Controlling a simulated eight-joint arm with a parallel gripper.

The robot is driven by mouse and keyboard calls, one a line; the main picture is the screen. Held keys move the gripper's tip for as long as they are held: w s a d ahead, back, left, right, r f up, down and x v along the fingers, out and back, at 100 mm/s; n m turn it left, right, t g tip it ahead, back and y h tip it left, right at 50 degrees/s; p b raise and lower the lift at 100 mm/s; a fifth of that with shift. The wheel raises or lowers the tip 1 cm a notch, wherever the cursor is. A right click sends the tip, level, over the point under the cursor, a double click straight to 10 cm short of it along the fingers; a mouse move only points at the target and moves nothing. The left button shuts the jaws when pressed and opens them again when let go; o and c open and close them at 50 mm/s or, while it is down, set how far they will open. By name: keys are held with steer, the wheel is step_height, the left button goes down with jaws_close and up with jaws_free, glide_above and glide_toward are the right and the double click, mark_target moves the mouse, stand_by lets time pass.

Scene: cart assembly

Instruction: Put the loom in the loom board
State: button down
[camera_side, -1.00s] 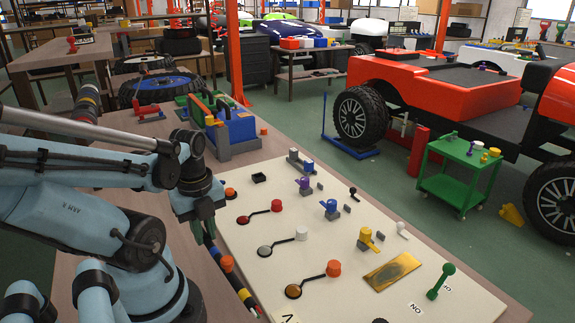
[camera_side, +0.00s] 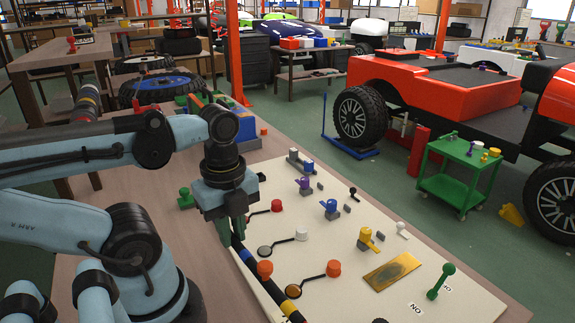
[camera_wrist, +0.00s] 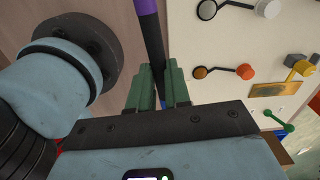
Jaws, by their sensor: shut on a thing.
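The loom (camera_side: 270,288) is a long dark rod with blue, yellow and red bands; an orange knob (camera_side: 264,268) shows against it. My gripper (camera_side: 232,238) is shut on the loom near its far end in the side view. The loom slants down toward the lower edge, over the left edge of the white loom board (camera_side: 330,240); I cannot tell whether it touches the board. In the wrist view the loom (camera_wrist: 152,40) runs up from between the green fingers (camera_wrist: 158,75), with a purple part at the top. The board (camera_wrist: 215,45) lies to its right.
The board carries red (camera_side: 277,206), white (camera_side: 301,233) and orange (camera_side: 333,268) knobs, coloured clamps and a brass plate (camera_side: 391,271). A blue block fixture (camera_side: 246,127) stands behind it. A green peg (camera_side: 185,197) stands on the table at left. A green cart (camera_side: 458,170) is beyond.

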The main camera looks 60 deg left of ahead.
steer(key=w+r+m, duration=0.1)
steer(key=w, duration=2.7)
steer(key=w+a+f, duration=0.1)
steer(key=a+f, duration=0.1)
steer(key=a, duration=0.1)
steer(key=w+a+f, duration=0.1)
steer(key=a+f, duration=0.1)
steer(key=a, duration=0.2)
steer(key=w+a+f, duration=0.1)
steer(key=a+f, duration=0.1)
steer(key=a, duration=0.2)
steer(key=shift+f, duration=0.3)
steer(key=shift+a+f, duration=0.15)
steer(key=shift+f, duration=1.95)
steer(key=shift+f, duration=0.15)
steer(key=c, duration=1.4)
jaws_free()
steer(key=shift+o, duration=0.2)
